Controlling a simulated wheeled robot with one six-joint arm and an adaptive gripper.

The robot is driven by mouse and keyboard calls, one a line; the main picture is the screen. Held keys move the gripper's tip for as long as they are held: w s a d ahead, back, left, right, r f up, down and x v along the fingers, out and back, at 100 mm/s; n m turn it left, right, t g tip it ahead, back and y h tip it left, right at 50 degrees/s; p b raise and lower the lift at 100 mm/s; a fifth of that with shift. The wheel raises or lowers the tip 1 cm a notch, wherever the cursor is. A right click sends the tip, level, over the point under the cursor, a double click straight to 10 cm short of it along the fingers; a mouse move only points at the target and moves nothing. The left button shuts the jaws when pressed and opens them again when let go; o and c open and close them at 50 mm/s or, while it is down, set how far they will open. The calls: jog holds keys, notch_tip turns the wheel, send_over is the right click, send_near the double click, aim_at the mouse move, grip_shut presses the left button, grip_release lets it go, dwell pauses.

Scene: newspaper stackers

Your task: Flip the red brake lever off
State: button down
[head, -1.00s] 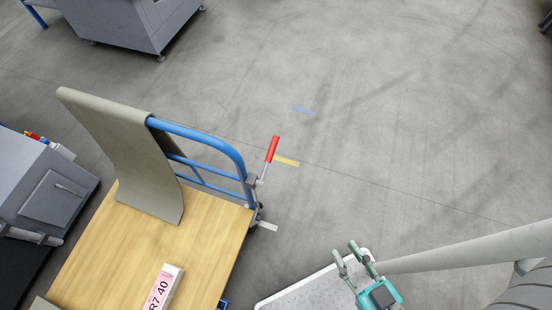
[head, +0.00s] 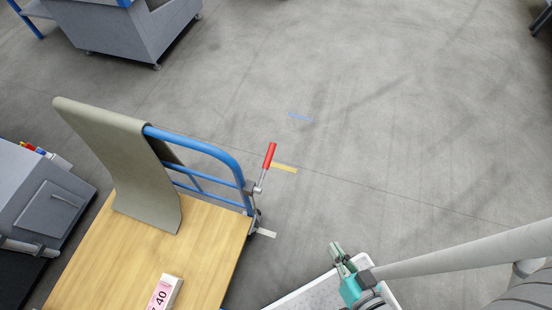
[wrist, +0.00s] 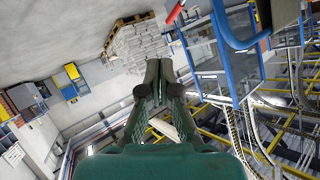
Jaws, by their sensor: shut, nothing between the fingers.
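The red brake lever (head: 269,156) stands up on a thin metal shaft at the right end of the blue cart handle (head: 212,152). It tilts slightly to the right at its top. In the wrist view the red lever (wrist: 175,12) shows at the top edge, just right of centre, with the blue handle to its right. My gripper (head: 336,246) is shut and empty, to the lower right of the lever and well apart from it. The gripper's fingertips also show closed in the wrist view (wrist: 159,66).
The cart's wooden deck (head: 205,230) carries a grey-green sheet (head: 150,190) draped over the handle and a pink-labelled box (head: 163,295). Grey machines stand at the left (head: 45,200) and top left (head: 125,35). The floor right of the lever is clear.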

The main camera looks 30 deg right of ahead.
aim_at(266, 166)
jog(key=w+d+f+m+g+y, duration=0.2)
jog(key=w+f+m+g, duration=0.1)
jog(key=w+f+m, duration=1.05)
jog(key=w+d+m+y, duration=0.3)
jog(key=w, duration=0.4)
jog(key=w+d+r+m+y, duration=0.1)
jog(key=w+d+m+y, duration=0.2)
jog(key=w, duration=0.5)
jog(key=shift+w+d+r+m, duration=0.25)
jog(key=shift+w+m, duration=0.05)
jog(key=shift+m, duration=0.05)
jog(key=w+a+f, duration=0.1)
jog(key=w+a, duration=0.5)
jog(key=shift+w+a, duration=0.2)
jog(key=shift+w, duration=0.2)
